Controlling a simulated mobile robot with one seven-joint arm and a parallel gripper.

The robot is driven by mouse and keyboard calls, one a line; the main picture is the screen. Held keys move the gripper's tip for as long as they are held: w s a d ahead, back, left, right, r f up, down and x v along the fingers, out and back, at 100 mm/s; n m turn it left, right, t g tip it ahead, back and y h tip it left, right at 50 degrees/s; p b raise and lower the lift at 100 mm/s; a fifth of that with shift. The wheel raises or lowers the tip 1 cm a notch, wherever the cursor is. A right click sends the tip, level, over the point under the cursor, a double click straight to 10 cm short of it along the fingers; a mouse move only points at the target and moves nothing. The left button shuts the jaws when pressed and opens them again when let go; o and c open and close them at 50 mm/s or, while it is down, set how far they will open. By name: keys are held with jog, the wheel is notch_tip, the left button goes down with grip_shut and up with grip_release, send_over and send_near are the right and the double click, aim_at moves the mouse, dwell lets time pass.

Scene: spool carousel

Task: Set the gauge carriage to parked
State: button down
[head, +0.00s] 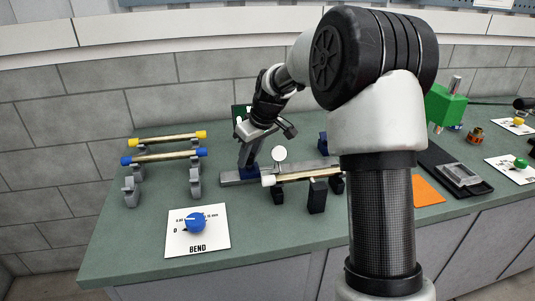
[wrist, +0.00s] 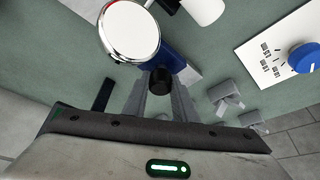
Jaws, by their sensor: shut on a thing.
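The gauge carriage is a dark blue block (head: 250,171) near the left end of a grey rail (head: 231,180). It carries a round white-faced dial (head: 279,154). In the wrist view the dial (wrist: 130,30) is large at the top, beside the blue block (wrist: 173,60) and a black knob (wrist: 161,79). My gripper (head: 249,154) points down over the carriage from above. In the wrist view its grey fingers (wrist: 160,95) are closed at the knob. The exact contact is partly hidden by the fingers.
Rods with yellow and blue ends rest on grey stands (head: 131,192) at left. A BEND panel with blue dial (head: 195,222) is at front left. An orange sheet (head: 427,192) lies right.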

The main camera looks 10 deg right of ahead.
jog(key=shift+a, duration=0.8)
jog(key=c, duration=1.5)
grip_release()
jog(key=shift+o, duration=0.2)
jog(key=p+v, duration=0.2)
jog(key=v, duration=1.5)
jog(key=shift+d, duration=0.15)
jog(key=shift+s+r, duration=0.2)
jog(key=shift+s, duration=0.05)
